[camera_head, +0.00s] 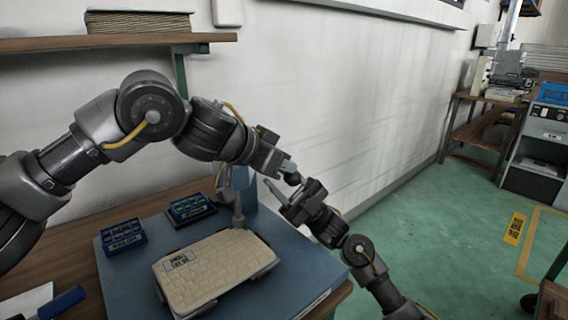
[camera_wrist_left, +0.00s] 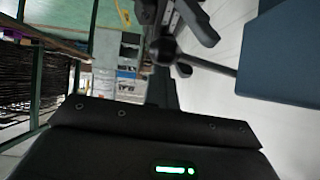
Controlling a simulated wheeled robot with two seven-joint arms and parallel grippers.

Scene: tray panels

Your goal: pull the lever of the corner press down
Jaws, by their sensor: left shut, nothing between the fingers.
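The corner press (camera_head: 242,188) is a blue-grey upright at the back edge of the blue work surface, partly hidden behind my left gripper. In the left wrist view a blue block (camera_wrist_left: 280,55) shows at right, with a dark rod (camera_wrist_left: 210,66) running left from it towards a black rounded knob (camera_wrist_left: 164,50); they look like the press and its lever. In the head view a small dark knob (camera_head: 293,179) shows just below my left gripper (camera_head: 286,165), which is shut and empty; contact is unclear. My right gripper (camera_head: 289,195) is close below; its opening is unclear.
A beige tray panel (camera_head: 215,265) lies on the blue work surface (camera_head: 125,280). Two small blue boxes (camera_head: 123,236) (camera_head: 190,208) stand behind it at left. A wooden shelf (camera_head: 110,42) hangs above. Green floor (camera_head: 450,215) is open at right.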

